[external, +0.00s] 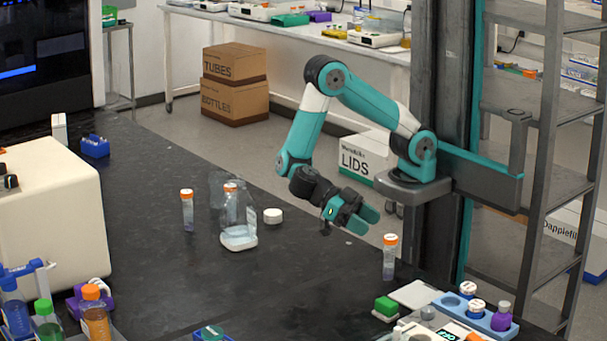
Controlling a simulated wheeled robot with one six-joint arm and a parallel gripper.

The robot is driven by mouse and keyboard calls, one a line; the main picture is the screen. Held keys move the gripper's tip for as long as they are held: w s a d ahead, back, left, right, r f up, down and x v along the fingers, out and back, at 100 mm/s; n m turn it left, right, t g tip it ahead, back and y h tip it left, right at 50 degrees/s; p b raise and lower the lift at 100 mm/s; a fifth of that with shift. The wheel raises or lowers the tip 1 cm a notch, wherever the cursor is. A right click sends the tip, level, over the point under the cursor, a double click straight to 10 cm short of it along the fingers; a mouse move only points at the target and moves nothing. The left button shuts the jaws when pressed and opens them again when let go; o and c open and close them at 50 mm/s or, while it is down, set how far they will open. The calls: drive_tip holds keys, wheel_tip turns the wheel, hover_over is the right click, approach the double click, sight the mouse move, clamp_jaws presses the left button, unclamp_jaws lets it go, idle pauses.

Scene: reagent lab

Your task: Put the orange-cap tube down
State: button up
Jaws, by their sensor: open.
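A clear tube with an orange cap (390,258) stands upright on the dark bench near its right edge. A second orange-cap tube (187,212) stands upright left of the middle of the bench. Which of them the task means, I cannot tell. My gripper (365,220) is open above the bench's right side, its teal fingers pointing right and down. It is up and left of the right-hand tube in the picture and appears apart from it. Nothing shows between the fingers.
Coloured bottles stand front left. The centre front is mostly clear.

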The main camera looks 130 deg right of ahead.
drive_tip(key=v, duration=0.4)
drive_tip(key=s+a+r+m+t+h, duration=0.2)
drive_tip(key=s+r+m+h, duration=0.2)
drive_tip(key=s+m, duration=0.3)
drive_tip(key=s+a+r+m+t+h, duration=0.1)
drive_tip(key=s+r+m+t+h, duration=0.2)
drive_tip(key=s+m, duration=0.5)
drive_tip(key=shift+s+a+r+m+h, duration=0.35)
drive_tip(key=shift+s+r+h, duration=0.2)
drive_tip(key=shift+r, duration=0.3)
